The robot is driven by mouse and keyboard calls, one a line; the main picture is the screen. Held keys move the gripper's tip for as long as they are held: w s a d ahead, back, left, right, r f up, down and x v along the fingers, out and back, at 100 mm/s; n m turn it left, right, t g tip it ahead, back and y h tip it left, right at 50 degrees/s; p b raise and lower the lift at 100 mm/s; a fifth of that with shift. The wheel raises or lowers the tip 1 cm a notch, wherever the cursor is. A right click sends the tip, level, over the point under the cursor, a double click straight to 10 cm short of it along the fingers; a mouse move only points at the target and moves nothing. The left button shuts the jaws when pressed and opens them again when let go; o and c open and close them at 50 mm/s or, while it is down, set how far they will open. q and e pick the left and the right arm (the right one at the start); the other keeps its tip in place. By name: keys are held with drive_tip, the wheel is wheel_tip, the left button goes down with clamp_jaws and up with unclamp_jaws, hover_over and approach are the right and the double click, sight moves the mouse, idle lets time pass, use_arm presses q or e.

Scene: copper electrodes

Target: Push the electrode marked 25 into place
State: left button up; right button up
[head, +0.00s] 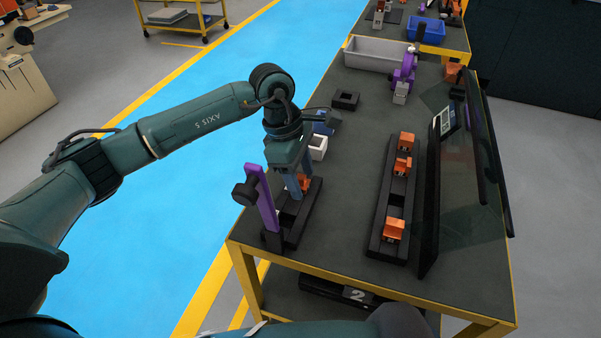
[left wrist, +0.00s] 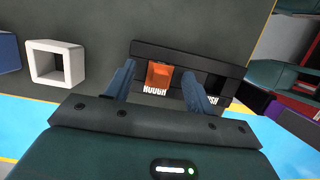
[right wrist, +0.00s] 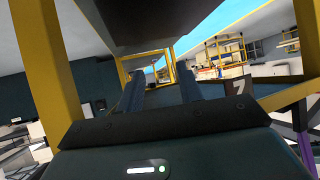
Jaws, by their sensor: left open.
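My left gripper (head: 299,190) is open, pointing down over the short black holder (head: 289,226) at the table's left edge. An orange copper electrode (left wrist: 158,76) sits in the holder's slot labelled ROUGH, between the spread fingers in the left wrist view. In the head view this electrode (head: 305,182) is partly hidden by the fingers. No number can be read on it. A longer black rack (head: 375,236) to the right holds orange electrodes: two near its far end (head: 407,141) and one near its front (head: 394,230). My right gripper (right wrist: 160,88) is open and empty, low beside the table frame.
A purple post with a black knob (head: 262,197) stands at the holder's near end. A white open box (head: 317,148) lies just beyond the gripper. A dark-framed glass screen (head: 465,165) borders the right side. The tabletop between holder and rack is clear.

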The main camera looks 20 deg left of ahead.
idle(0.3)
use_arm(q)
drive_tip(key=shift+w+a+r, duration=0.1)
drive_tip(key=shift+a+r, duration=0.15)
drive_tip(key=shift+r, duration=0.45)
drive_tip(key=b+v, duration=0.1)
drive_tip(key=v, duration=1)
drive_tip(key=shift+r, duration=0.4)
use_arm(e)
drive_tip(key=shift+a+r, duration=0.45)
drive_tip(key=shift+r, duration=0.05)
drive_tip(key=shift+w, duration=0.1)
